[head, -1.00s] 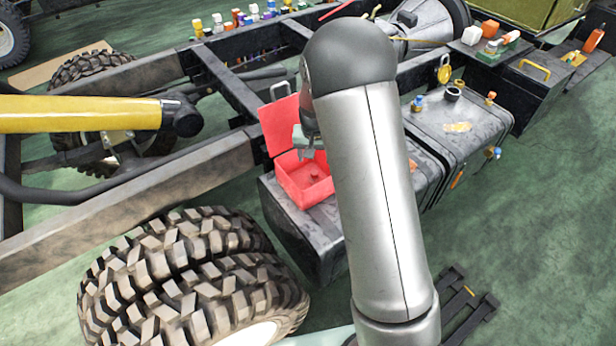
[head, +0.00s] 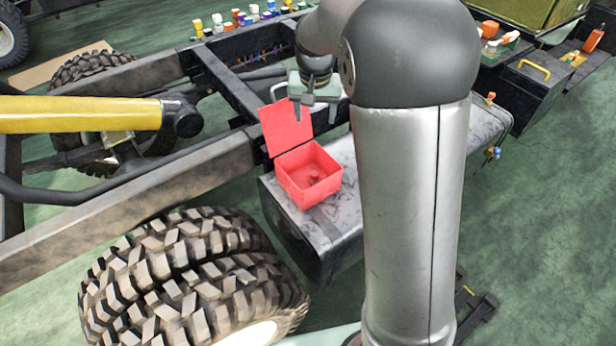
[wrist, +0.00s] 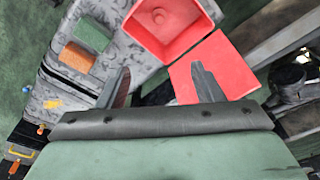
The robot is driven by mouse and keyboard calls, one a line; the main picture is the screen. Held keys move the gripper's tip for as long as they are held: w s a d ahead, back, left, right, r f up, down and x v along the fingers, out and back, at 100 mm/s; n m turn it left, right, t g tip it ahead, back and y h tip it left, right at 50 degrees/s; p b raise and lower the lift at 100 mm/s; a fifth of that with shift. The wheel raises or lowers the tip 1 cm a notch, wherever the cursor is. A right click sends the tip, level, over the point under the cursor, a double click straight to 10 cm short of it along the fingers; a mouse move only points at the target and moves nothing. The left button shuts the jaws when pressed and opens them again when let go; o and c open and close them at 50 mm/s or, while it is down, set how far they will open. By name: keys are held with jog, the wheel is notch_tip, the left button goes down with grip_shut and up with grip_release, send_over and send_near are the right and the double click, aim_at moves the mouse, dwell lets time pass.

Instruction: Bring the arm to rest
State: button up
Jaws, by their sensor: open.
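My gripper (head: 318,108) is in the upper middle of the head view, above and behind the open red box. In the wrist view its two fingers (wrist: 160,88) are spread apart with nothing between them. My arm rises through the right of centre in the head view, bent at a large dark joint. The red box (head: 289,184) stands on a grey tank with its lid (head: 287,125) raised. A small reddish thing (head: 314,177) lies inside the box; its shape is unclear.
The chassis rail (head: 110,205) runs along the left, with large tyres (head: 190,275) in front. A yellow cylinder (head: 75,114) lies at left. Several coloured bottles (head: 235,18) line the back. In the wrist view, a green block (wrist: 92,35) and an orange block (wrist: 77,57) sit on the tank.

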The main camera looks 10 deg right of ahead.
dwell(0.5)
jog(key=s+r+n+p, duration=0.1)
jog(key=s+p, duration=0.1)
jog(key=s, duration=1.3)
jog(key=s+r+n+g+p, duration=0.1)
jog(key=s+n+p, duration=0.1)
jog(key=s, duration=1.3)
jog(key=shift+a+r+n+y+p, duration=0.2)
jog(key=shift+r+n+y+p, duration=0.1)
jog(key=shift+p, duration=0.25)
